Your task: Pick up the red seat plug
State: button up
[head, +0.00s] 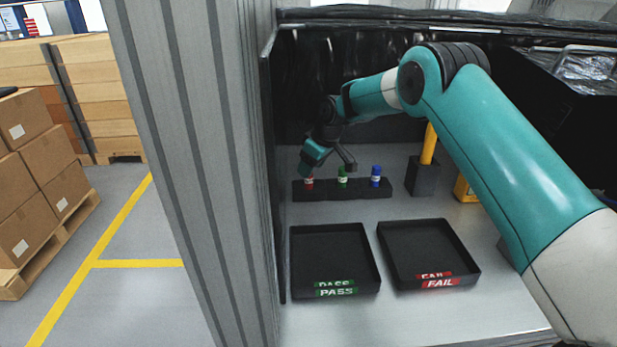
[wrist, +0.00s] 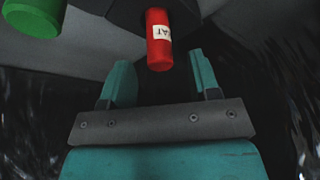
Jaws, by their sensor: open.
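The red seat plug (head: 308,183) stands in the left end of a black rack (head: 340,194) in the head view. In the wrist view the red seat plug (wrist: 158,42) has a white label with dark letters, and its near end lies just beyond the gap between my fingertips. My gripper (wrist: 155,70) is open and empty, its two teal fingers spread to either side of the plug's line. In the head view my gripper (head: 308,165) is right above the plug and hides its upper part.
A green plug (head: 343,177) and a blue plug (head: 376,177) stand in the same rack to the right. A PASS tray (head: 297,255) and a FAIL tray (head: 462,245) lie in front, both empty. A yellow post (head: 429,145) in a dark block stands to the right.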

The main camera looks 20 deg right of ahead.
aim_at(309, 182)
jog(key=shift+p+x, duration=0.3)
jog(key=shift+x, duration=1.05)
jog(key=c, duration=1)
jog(key=shift+r, duration=0.1)
